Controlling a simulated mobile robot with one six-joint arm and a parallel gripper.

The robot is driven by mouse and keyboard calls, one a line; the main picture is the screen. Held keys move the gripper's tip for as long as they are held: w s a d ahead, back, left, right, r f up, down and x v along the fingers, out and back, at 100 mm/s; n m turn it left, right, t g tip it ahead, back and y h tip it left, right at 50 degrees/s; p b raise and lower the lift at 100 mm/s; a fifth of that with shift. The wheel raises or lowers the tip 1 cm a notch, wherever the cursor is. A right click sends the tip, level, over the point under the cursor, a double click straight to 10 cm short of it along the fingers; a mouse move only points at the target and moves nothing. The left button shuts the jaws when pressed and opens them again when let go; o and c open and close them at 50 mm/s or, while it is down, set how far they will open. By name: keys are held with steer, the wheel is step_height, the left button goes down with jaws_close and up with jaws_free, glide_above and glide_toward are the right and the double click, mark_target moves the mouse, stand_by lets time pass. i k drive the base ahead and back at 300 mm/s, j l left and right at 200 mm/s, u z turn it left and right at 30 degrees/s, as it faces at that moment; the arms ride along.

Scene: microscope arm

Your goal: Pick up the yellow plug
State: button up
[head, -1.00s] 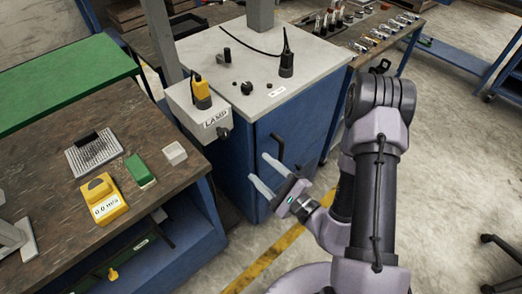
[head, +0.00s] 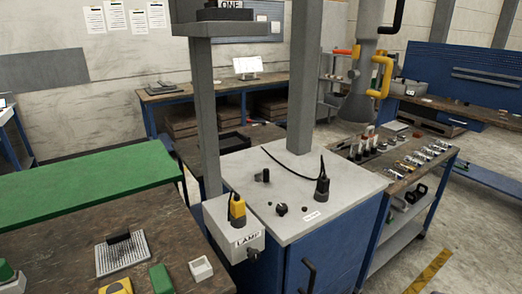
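The yellow plug (head: 237,208) has a yellow body with a black top. It stands upright on the light grey box marked LAMP (head: 232,237), on the left side of the blue cabinet. Whether it is seated in a socket there is hidden. My gripper is outside the present head view, so its opening and its place relative to the plug do not show.
On the cabinet's pale top (head: 290,232) stand a black plug (head: 321,188) with a cable, a knob (head: 281,209) and a small black fitting (head: 262,176). Grey posts rise behind the box. A wooden bench (head: 70,240) with small items lies left; a tool cart (head: 412,185) stands right.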

mark_target(237, 203)
steer(key=i+j+u, duration=0.15)
steer(key=u, duration=0.2)
steer(key=i+u, duration=0.7)
steer(key=k, duration=0.1)
